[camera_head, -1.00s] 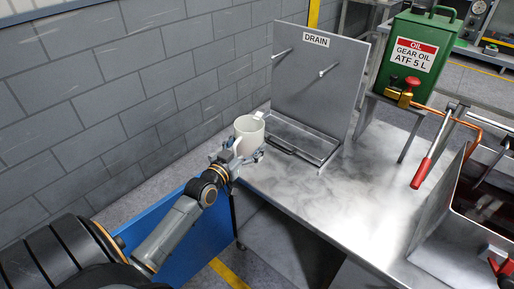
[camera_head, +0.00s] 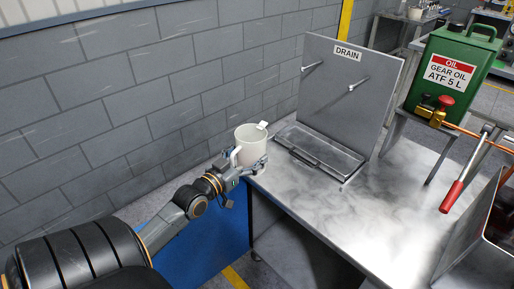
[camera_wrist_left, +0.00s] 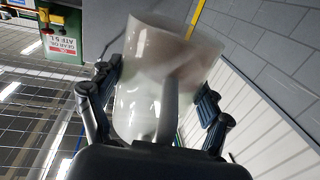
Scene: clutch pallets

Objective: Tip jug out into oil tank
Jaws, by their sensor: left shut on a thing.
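The jug (camera_head: 248,150) is a white cup-like vessel with a spout and a side handle. It looks roughly upright, mouth up, by the near left corner of the steel bench. My left gripper (camera_head: 246,170) is shut around it. In the left wrist view the jug (camera_wrist_left: 146,65) fills the space between the two fingers (camera_wrist_left: 152,105), its handle toward the palm. A green tank (camera_head: 457,75) labelled OIL, GEAR OIL ATF 5 L, stands on a raised metal stand at the right. My right gripper is not in view.
A steel drain tray (camera_head: 318,152) with an upright plate (camera_head: 352,85) marked DRAIN stands at the back of the bench (camera_head: 330,205). Two pegs stick out of the plate. A red-handled lever (camera_head: 452,196) and a metal bin edge are at the right. The bench middle is clear.

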